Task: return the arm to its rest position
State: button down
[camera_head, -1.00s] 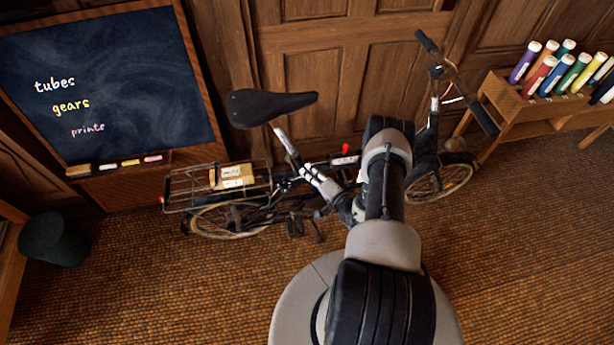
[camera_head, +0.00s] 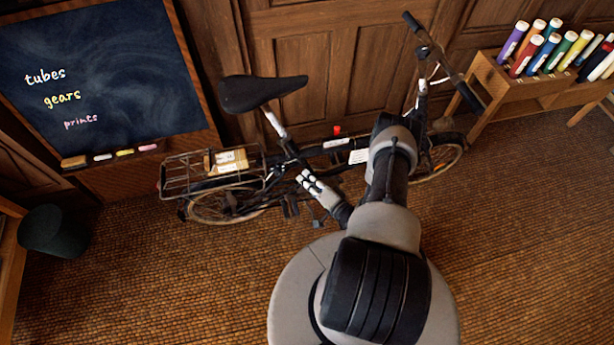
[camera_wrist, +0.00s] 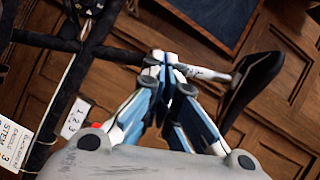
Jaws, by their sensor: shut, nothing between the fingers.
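My gripper (camera_head: 308,180) is in front of the bicycle (camera_head: 345,150) in the head view, left of my bent arm, and it covers part of the frame. In the wrist view my gripper (camera_wrist: 163,62) has its blue and white fingers drawn together with nothing between them. Behind the fingertips are the bicycle's dark frame tubes (camera_wrist: 120,57) and the saddle (camera_wrist: 250,82). I cannot tell how far the fingertips are from the bicycle. My arm rises from its round grey base and folds at the elbow, hiding part of the bicycle's front.
A chalkboard (camera_head: 95,75) leans at the left, with a dark green bin (camera_head: 52,232) below it. A wooden rack of coloured tubes (camera_head: 530,85) stands at the right. A small box (camera_head: 228,161) sits on the bicycle's rear carrier. The woven floor (camera_head: 510,240) is clear at the right.

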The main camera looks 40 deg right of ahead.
jog(key=w+a+r+n+g+y, duration=0.2)
jog(key=a+r+n+y, duration=0.15)
jog(key=r, duration=0.45)
jog(key=w+a+r+n+g+y, duration=0.25)
jog(key=a+r+y, duration=0.2)
jog(key=r, duration=0.45)
jog(key=w+a+r+n+g+y, duration=0.2)
jog(key=a+r+y, duration=0.25)
jog(key=r, duration=0.35)
jog(key=s+a+r+n+g+h, duration=0.55)
jog(key=s+a+r+g, duration=0.55)
jog(key=s+r, duration=0.4)
jog(key=s+d+r+t+h, duration=0.5)
jog(key=s+r+t+h, duration=0.1)
jog(key=s+r+h, duration=0.1)
jog(key=shift+s+r+h, duration=0.25)
jog(key=shift+s+h, duration=0.35)
jog(key=shift+s, duration=0.65)
